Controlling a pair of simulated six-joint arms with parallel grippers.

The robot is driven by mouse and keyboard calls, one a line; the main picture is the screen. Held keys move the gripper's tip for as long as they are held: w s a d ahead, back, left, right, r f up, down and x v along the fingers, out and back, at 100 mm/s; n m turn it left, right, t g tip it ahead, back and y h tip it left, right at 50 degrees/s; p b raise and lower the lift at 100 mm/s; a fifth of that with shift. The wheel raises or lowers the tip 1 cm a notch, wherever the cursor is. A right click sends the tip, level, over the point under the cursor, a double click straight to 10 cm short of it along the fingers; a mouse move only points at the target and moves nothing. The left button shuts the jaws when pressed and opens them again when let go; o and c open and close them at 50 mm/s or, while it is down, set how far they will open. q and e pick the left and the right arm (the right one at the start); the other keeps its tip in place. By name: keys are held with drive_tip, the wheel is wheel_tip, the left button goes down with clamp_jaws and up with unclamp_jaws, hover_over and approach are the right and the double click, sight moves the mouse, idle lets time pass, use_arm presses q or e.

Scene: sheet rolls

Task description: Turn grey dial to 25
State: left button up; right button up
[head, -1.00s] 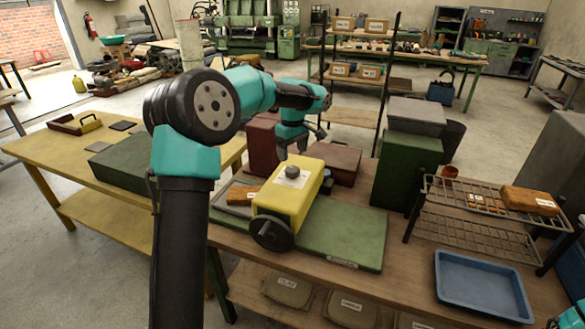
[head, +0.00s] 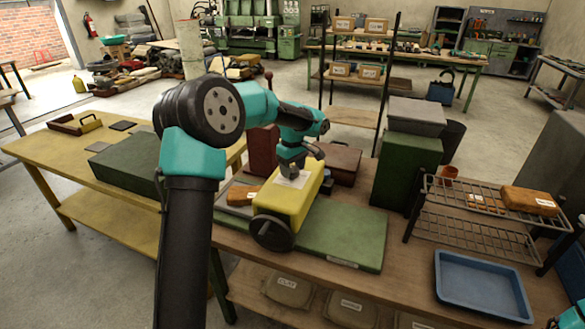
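A yellow machine (head: 286,204) with a dark handwheel (head: 272,233) on its near end stands on a green base plate (head: 345,236) on the wooden bench. The grey dial sits on the machine's top, on a white label (head: 295,180); it is now mostly hidden by my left gripper (head: 291,172). The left gripper points down, with its fingertips at the dial. Whether the fingers are closed on the dial is too small to tell. Of my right arm only a teal piece shows at the lower right edge; its gripper is out of view.
A tall green box (head: 405,172) stands right of the machine. A wire rack (head: 478,215) with a brown block (head: 530,200) and a blue tray (head: 482,286) are further right. Dark red boxes stand behind the machine. A yellow table (head: 110,205) is at left.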

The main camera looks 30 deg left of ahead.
use_arm(q)
drive_tip(key=c, duration=0.6)
drive_tip(key=shift+o, duration=0.2)
drive_tip(key=shift+m, duration=0.4)
drive_tip(key=m, duration=1)
drive_tip(key=shift+m, duration=0.3)
drive_tip(key=m, duration=1.2)
drive_tip(key=shift+m, duration=0.3)
